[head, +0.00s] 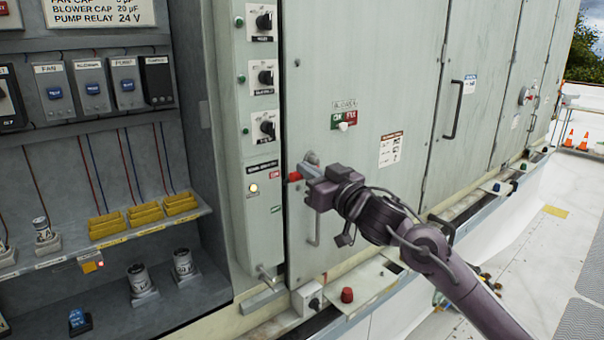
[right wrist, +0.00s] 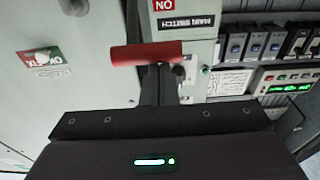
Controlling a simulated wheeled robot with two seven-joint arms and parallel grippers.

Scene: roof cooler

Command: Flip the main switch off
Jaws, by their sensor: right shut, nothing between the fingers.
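The main switch has a red handle (head: 294,176) on the narrow grey-green panel, beside a red ON plate (head: 275,175). In the right wrist view the red handle (right wrist: 140,54) lies crosswise at my fingertips, with the upside-down MAIN SWITCH label (right wrist: 187,21) and ON plate (right wrist: 163,5) beyond it. My right gripper (head: 306,169) is shut and empty, its tips at the handle; I cannot tell whether they touch it. Its shut fingers also show in the right wrist view (right wrist: 160,72). A lamp (head: 253,188) beside the switch glows yellowish. My left gripper is out of view.
Several black rotary knobs (head: 266,77) run up the panel above the switch. The blower switch (head: 343,126) and a door handle (head: 453,110) are on the doors to the right. An open bay with shelves (head: 150,230) stands left. A ledge with a red knob (head: 347,295) lies below.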

